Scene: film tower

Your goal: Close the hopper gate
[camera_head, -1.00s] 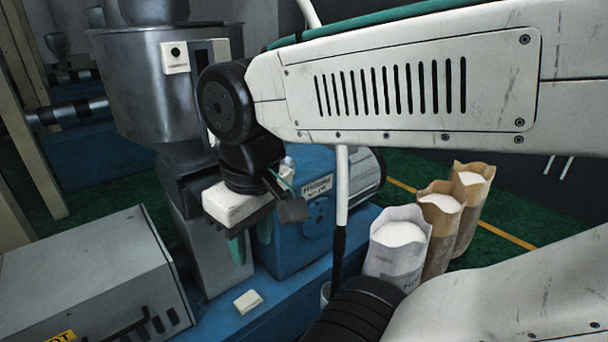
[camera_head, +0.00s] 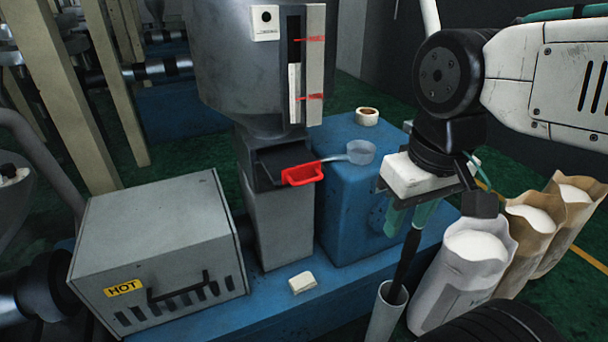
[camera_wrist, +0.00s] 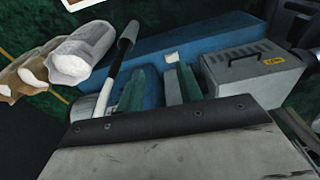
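The grey metal hopper (camera_head: 235,60) stands above a square chute, with a white level strip with red marks on its front. A dark gate slot lies at its throat, with a red gate handle (camera_head: 303,175) sticking out to the right front. How far the gate slide is out is hard to tell. My gripper (camera_head: 410,218) hangs to the right of the handle, apart from it, with its green fingers pointing down. The fingers are spread and empty; they also show in the wrist view (camera_wrist: 158,88). The gate handle is not visible in the wrist view.
A metal scoop (camera_head: 360,152) and a tape roll (camera_head: 367,116) lie on the blue block (camera_head: 345,215). A grey box marked HOT (camera_head: 160,235) stands left of the chute. A small cream block (camera_head: 302,282) lies in front. An upright tube (camera_head: 388,312) and open sacks (camera_head: 465,275) stand right.

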